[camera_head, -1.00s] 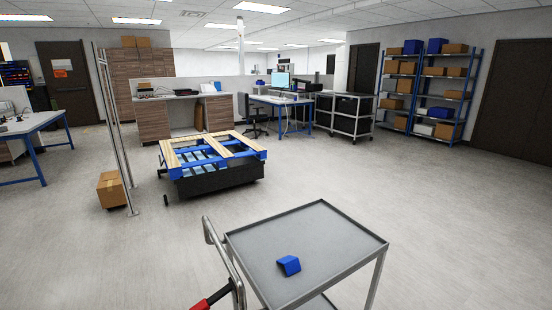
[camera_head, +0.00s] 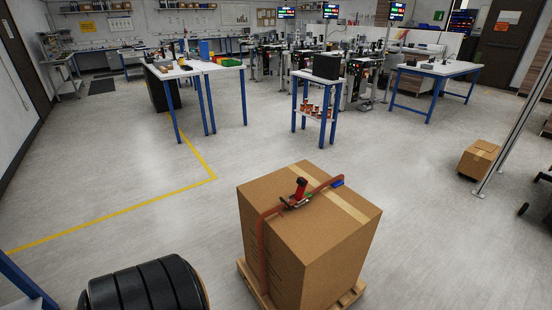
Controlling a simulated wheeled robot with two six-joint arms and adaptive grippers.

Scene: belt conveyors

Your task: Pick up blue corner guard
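A blue corner guard (camera_head: 338,181) sits at the far right top edge of a large cardboard box (camera_head: 275,212), at the end of the visible orange strap (camera_head: 263,255). The strap runs over the box top and down its left front side. A red-handled strapping tool (camera_head: 300,190) rests on the strap on top of the box. The grey cart with the other blue corner guard is out of view now. Neither of my grippers is in view.
The box stands on a wooden pallet (camera_head: 347,299). A black ridged roll (camera_head: 145,290) is at the lower left. Blue-legged tables (camera_head: 205,70) and a small table (camera_head: 322,84) stand behind. A smaller carton (camera_head: 478,160) is at the right. Open floor lies between.

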